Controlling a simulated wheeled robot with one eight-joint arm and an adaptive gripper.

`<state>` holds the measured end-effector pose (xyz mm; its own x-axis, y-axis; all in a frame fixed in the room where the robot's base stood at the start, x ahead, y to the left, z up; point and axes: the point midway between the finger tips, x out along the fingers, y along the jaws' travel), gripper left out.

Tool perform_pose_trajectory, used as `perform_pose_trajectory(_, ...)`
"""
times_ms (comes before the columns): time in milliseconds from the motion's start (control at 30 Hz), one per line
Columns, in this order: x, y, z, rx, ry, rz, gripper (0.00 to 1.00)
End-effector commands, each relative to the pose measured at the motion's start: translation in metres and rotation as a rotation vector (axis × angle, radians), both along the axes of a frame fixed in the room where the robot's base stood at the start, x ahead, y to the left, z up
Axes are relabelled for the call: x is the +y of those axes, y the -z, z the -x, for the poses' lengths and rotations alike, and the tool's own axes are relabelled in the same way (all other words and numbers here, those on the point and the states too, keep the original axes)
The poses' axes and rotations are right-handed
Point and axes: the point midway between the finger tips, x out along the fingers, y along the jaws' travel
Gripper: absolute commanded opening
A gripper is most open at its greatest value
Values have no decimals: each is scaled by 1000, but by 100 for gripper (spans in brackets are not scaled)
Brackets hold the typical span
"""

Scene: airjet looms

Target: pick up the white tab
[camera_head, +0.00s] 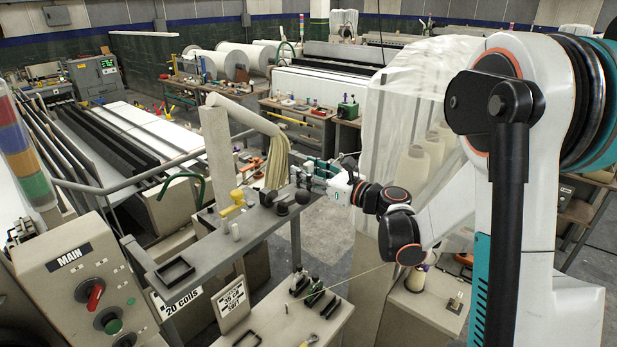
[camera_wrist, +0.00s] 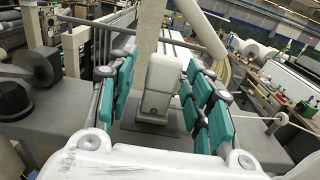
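In the wrist view a whitish, upright block (camera_wrist: 160,85) on a dark grey base stands between my fingers; it may be the white tab, but I cannot tell for sure. My gripper (camera_wrist: 163,92) is open, with teal pads on both sides of the block and narrow gaps visible. In the head view my gripper (camera_head: 318,169) is at the far right end of the grey shelf (camera_head: 215,246), pointing left. The block cannot be made out there, and the gripper covers that spot.
Dark round knobs (camera_head: 282,207) stand on the shelf close to my gripper. A yellow fitting (camera_head: 236,200) and a small white cylinder (camera_head: 235,231) are farther along. A beige post (camera_head: 218,145) and a hanging yarn bundle (camera_head: 277,162) rise behind. A control box (camera_head: 85,280) is front left.

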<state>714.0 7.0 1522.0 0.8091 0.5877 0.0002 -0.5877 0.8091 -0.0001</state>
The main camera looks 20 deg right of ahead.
Motion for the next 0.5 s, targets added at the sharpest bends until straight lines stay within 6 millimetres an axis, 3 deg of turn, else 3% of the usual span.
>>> perform_pose_trajectory(33,0,0,0,0,0,0,35)
perform_pose_trajectory(200,0,0,0,0,0,0,0)
perform_pose_trajectory(500,0,0,0,0,0,0,0)
